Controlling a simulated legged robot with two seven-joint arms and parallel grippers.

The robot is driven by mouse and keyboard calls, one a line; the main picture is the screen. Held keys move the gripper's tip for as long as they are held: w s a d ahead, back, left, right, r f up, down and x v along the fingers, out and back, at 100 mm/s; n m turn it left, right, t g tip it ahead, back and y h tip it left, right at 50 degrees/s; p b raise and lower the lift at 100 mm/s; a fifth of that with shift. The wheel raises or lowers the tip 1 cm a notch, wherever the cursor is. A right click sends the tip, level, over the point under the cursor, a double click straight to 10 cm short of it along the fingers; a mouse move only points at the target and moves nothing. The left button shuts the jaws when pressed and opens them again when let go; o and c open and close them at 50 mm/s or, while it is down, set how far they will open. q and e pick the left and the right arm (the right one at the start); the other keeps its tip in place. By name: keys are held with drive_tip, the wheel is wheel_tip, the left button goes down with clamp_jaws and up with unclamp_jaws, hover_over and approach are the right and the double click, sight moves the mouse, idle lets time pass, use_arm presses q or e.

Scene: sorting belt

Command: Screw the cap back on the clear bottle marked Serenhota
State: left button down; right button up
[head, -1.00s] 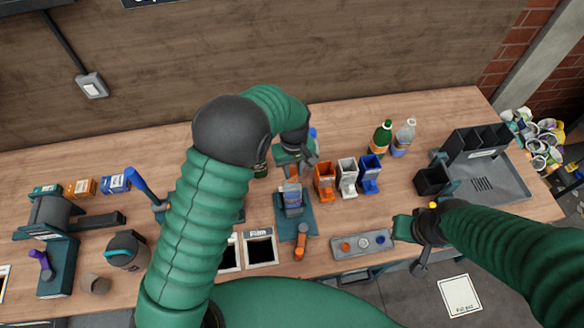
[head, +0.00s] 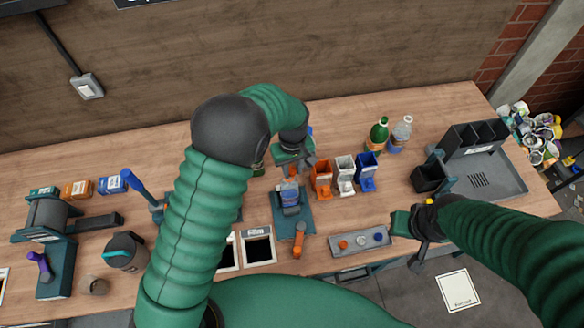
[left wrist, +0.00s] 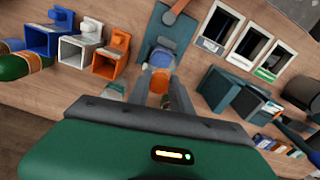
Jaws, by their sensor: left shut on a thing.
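My left gripper (head: 297,168) is above the far end of a teal stand (head: 305,217). In the left wrist view its fingers are shut on a small orange piece, seemingly a cap (left wrist: 159,80). A bottle with a blue label (head: 290,200) is on the stand, just in front of the gripper; its lettering is too small to read. The wrist view shows a bluish part (left wrist: 160,57) close past the orange piece; I cannot tell whether they touch. My right gripper (head: 408,232) is near the front edge, right of the cap tray; its jaws are unclear.
Orange (head: 322,178), white (head: 345,174) and blue (head: 367,170) dispensers stand right of the stand. A green bottle (head: 378,136) and a clear bottle (head: 401,133) stand behind. A grey tray (head: 345,251) holds caps. An orange-handled tool (head: 298,241) lies in front.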

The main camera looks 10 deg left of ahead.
use_arm(q)
drive_tip(key=shift+a+f, duration=0.3)
drive_tip(key=shift+f, duration=0.1)
drive_tip(key=shift+a+f+b, duration=0.1)
drive_tip(key=shift+f+b, duration=0.45)
drive_tip(key=shift+f, duration=0.15)
idle(1.2)
drive_tip(key=c, duration=1.1)
unclamp_jaws()
